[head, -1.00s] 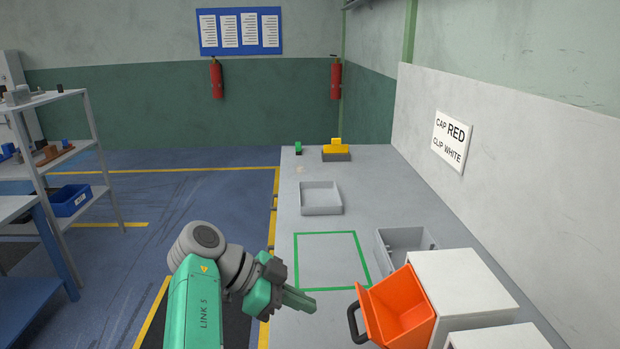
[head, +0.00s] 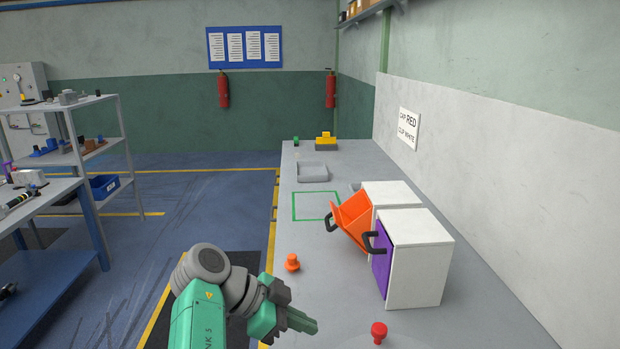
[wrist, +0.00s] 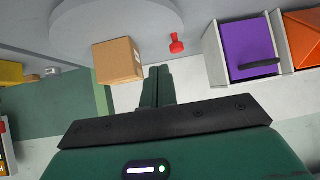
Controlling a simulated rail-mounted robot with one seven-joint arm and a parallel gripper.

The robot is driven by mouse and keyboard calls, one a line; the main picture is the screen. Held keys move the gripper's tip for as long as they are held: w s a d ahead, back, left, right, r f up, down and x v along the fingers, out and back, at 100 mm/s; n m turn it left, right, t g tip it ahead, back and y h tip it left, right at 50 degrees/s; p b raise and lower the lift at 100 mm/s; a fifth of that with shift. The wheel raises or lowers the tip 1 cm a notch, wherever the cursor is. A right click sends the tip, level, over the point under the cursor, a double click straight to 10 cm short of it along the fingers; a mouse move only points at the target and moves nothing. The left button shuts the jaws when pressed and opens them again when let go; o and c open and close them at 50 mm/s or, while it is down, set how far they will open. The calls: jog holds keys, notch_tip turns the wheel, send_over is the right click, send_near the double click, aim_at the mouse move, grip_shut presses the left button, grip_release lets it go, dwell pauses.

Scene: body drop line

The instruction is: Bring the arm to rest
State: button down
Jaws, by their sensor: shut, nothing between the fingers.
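My gripper (head: 302,322) is shut and empty, with its two green fingers together. In the head view it hangs over the left edge of the grey bench (head: 335,310), at the lower middle. In the wrist view the closed fingers (wrist: 158,80) point up the picture with nothing between them. My arm is bent in front of the head camera, with the link marked LINK 5 at the bottom. No object touches the gripper.
The wrist view adds a cardboard box (wrist: 118,61). Shelves (head: 95,145) stand left.

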jog(key=w+d+r+n+t+y, duration=0.1)
jog(key=w+r+t, duration=0.1)
jog(key=w, duration=0.3)
notch_tip(320, 180, up, 11)
jog(key=s+d+n+t+y+p, duration=0.15)
jog(key=n+t+y, duration=0.25)
jog(key=n+t, duration=0.45)
jog(key=s+a+r+n+t+y+p, duration=0.1)
jog(key=s+r+n+t+y, duration=0.25)
jog(key=s+r+t, duration=0.65)
jog(key=s+r+n+t+y+p, duration=0.1)
jog(key=s+r+n+t+y, duration=0.2)
jog(key=s+r, duration=1.15)
notch_tip(320, 180, up, 34)
jog(key=s+p, duration=0.2)
jog(key=p, duration=3.4)
jog(key=shift+a+n+h+p, duration=0.3)
jog(key=shift+h+p, duration=0.05)
jog(key=shift+h, duration=0.1)
jog(key=shift+s, duration=0.1)
